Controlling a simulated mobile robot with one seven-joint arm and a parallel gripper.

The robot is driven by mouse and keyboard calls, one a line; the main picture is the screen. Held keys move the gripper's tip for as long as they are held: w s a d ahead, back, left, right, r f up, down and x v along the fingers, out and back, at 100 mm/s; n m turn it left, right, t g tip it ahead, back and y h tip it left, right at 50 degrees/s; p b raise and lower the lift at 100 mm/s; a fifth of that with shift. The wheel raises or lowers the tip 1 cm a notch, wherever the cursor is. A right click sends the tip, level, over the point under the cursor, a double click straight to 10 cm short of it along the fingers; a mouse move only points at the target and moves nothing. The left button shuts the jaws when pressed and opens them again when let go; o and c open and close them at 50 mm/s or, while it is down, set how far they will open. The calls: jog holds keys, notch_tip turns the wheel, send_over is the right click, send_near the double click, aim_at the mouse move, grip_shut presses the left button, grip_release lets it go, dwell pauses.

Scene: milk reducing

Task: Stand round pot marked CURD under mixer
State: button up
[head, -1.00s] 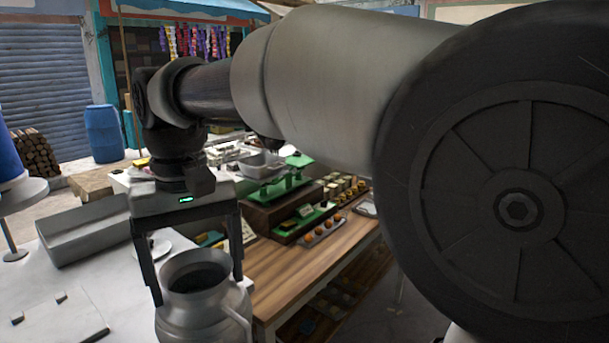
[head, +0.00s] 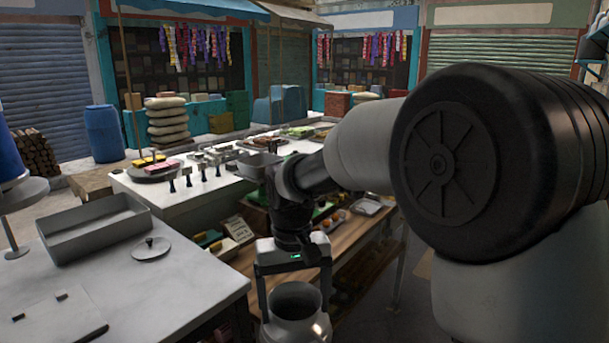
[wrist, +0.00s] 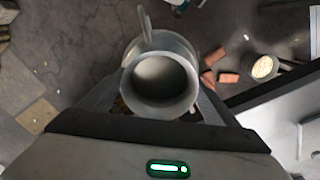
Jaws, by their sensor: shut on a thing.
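A grey metal pot (head: 290,329) with a wide round mouth is between the fingers of my gripper (head: 294,304), low in the head view. It stands roughly upright, and its lower part is cut off by the frame edge. In the wrist view the pot (wrist: 160,107) shows from above, with its handle pointing away. My gripper is shut on it, one finger on each side. The floor shows far below, so the pot hangs in the air. No CURD marking is readable. I cannot make out a mixer for certain.
A white counter (head: 185,290) is to the left, with a grey tray (head: 95,232) and a round lid (head: 151,249). A wooden table (head: 350,250) with sweets is behind my gripper. In the wrist view, bricks (wrist: 228,78) and a bowl (wrist: 263,67) lie on the floor.

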jog(key=shift+m, duration=0.7)
jog(key=d+f, duration=0.4)
jog(key=d, duration=0.1)
jog(key=d+f, duration=0.2)
jog(key=shift+w+d, duration=0.2)
jog(key=shift+w, duration=0.2)
jog(key=s+d+f+m, duration=0.1)
jog(key=d+f, duration=0.6)
jog(key=d, duration=0.1)
jog(key=shift+s+d, duration=0.2)
jog(key=shift+s, duration=0.15)
jog(key=shift+d+f, duration=0.1)
